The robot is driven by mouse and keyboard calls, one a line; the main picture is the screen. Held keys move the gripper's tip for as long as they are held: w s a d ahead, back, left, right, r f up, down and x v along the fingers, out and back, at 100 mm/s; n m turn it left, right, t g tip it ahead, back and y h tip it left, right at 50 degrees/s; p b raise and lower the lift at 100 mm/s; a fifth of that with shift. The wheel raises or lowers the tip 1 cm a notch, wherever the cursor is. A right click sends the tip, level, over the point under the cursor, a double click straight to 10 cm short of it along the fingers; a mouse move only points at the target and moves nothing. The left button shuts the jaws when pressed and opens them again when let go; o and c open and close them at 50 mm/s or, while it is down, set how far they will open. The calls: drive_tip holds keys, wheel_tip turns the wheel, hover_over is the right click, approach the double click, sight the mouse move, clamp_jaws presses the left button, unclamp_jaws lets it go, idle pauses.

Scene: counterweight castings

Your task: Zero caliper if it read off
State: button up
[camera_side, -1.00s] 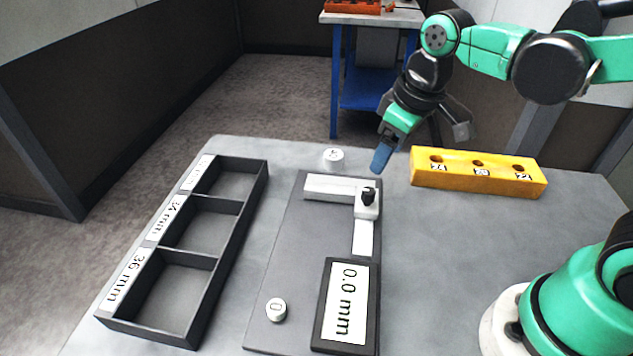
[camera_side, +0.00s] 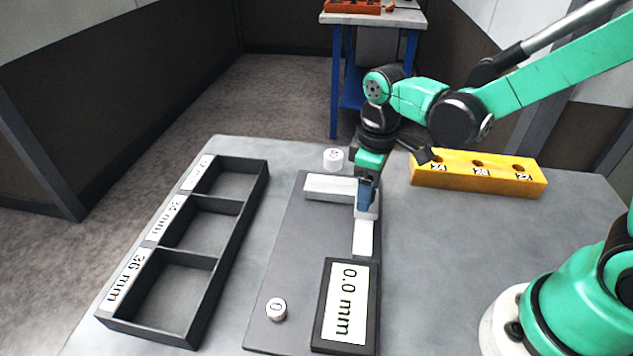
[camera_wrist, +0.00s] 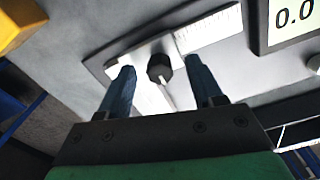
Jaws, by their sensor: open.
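The caliper (camera_side: 363,238) lies on a dark grey plate (camera_side: 280,255). Its display (camera_side: 345,302) reads 0.0 mm. A round white button marked 0 (camera_side: 276,309) sits on the plate left of the display. My gripper (camera_side: 364,208) is over the caliper's sliding part, which it mostly hides in the side view. In the wrist view my gripper (camera_wrist: 162,78) is open, with one blue finger on each side of the slider's black knob (camera_wrist: 159,68). I cannot tell whether either finger touches the knob. Part of the display (camera_wrist: 290,20) shows there too.
A dark tray (camera_side: 233,235) with three labelled compartments, all empty, stands at the left. A yellow block with holes (camera_side: 478,176) is at the back right. A small white marked cylinder (camera_side: 333,158) stands behind the plate. The table's right middle is clear.

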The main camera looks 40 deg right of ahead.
clamp_jaws()
idle(1.4)
